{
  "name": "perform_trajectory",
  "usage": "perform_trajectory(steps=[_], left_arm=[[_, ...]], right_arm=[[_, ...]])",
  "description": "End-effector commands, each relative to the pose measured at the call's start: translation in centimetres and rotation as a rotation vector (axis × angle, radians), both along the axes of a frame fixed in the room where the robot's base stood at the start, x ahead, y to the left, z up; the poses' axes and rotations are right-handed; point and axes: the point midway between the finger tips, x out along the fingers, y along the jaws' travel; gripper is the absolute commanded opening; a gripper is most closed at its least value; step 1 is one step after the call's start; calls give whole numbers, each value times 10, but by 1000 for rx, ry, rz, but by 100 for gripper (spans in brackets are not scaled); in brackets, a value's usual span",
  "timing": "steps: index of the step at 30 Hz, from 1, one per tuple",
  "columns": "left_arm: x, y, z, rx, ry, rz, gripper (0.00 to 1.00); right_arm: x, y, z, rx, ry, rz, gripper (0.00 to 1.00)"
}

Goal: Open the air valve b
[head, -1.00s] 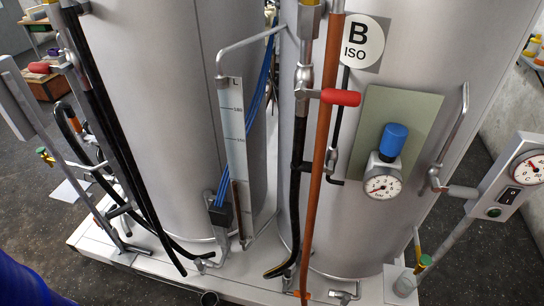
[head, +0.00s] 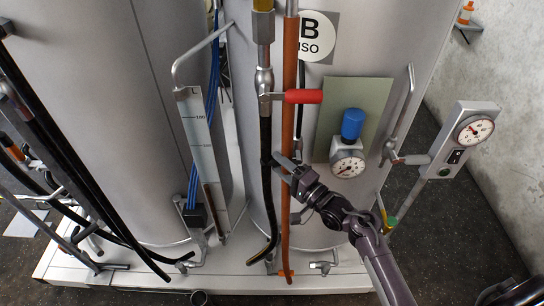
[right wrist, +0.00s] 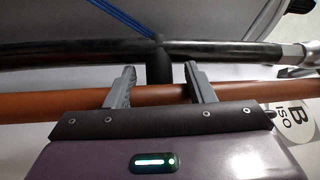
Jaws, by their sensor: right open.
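The B ISO tank (head: 270,215) carries a round label (head: 317,38). A red-handled lever (head: 303,96) points right from the metal fitting (head: 265,82) on the black hose. A blue-knobbed regulator (head: 352,124) with a gauge (head: 347,164) sits on a green plate. I cannot tell for sure which part is air valve b. My right gripper (head: 284,166) is below the red lever, by the orange pipe (head: 289,130). In the right wrist view the open fingers (right wrist: 158,72) reach across the orange pipe (right wrist: 230,90), a black fitting between them. My left gripper is not in view.
A second tank (head: 120,110) stands left, with a level scale (head: 197,125), blue cables and black hoses between. A gauge box (head: 460,140) juts out at right, beside a bent metal handle (head: 402,115).

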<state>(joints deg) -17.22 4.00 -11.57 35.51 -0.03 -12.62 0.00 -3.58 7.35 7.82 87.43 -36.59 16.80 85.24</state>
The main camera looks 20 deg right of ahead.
Motion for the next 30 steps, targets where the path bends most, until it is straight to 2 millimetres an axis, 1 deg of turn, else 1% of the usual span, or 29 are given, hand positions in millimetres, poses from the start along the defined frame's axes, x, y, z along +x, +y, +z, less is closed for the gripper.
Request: perform_trajectory(steps=[1,3,6,15,16,27,30], left_arm=[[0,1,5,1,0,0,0],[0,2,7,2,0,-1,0],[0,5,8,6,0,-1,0],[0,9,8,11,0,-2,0],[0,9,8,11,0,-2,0],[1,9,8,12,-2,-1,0],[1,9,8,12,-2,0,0]], right_arm=[[7,4,4,2,0,1,49],[14,8,4,1,0,0,49],[21,12,4,0,0,0,49],[24,14,3,-1,2,0,49],[23,14,3,-1,2,0,47],[23,14,3,-1,2,0,0],[23,14,3,-1,2,0,0]])
